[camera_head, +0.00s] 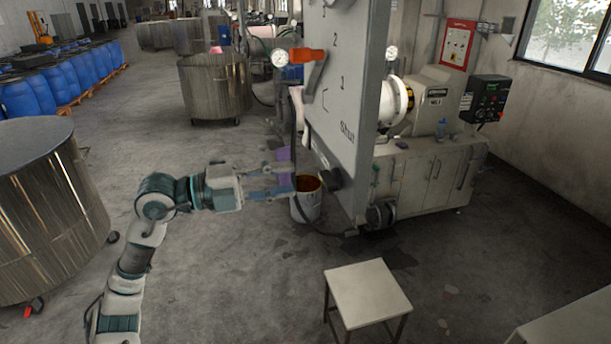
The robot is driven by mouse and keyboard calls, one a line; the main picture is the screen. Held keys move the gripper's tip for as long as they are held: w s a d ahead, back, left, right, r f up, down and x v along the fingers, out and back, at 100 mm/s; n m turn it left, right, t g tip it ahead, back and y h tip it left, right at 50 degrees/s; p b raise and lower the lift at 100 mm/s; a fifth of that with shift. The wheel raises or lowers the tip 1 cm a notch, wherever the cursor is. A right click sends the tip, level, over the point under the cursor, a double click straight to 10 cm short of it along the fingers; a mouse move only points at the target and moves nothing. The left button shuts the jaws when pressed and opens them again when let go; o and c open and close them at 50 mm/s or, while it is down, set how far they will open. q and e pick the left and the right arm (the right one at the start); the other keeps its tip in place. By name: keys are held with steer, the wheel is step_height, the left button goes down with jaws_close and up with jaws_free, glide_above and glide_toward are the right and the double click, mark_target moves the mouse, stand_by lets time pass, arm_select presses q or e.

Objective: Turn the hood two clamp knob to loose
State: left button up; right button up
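A large grey panel (345,110) stands upright at the upper middle, marked with the numbers 3, 2, 1 and the word "Shut". An orange-red handle (306,56) sticks out at its left edge, near the 2. A dark knob-like part (333,178) is at the panel's lower left; I cannot tell whether it is the hood two clamp knob or how it is set. My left gripper (292,179) points right, its two fingers apart with a gap between them, left of the dark part and near a paint bucket (306,205). My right gripper is not in view.
A small white-topped stool (367,292) stands front right of the panel. A metal vat (48,210) is at the left. A milling machine (425,170) with a control box (484,100) stands behind the panel.

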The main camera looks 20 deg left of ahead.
arm_select(q)
steer(key=v, duration=0.6)
steer(key=shift+a, duration=0.25)
steer(key=shift+d+f, duration=0.1)
steer(key=shift+d, duration=0.1)
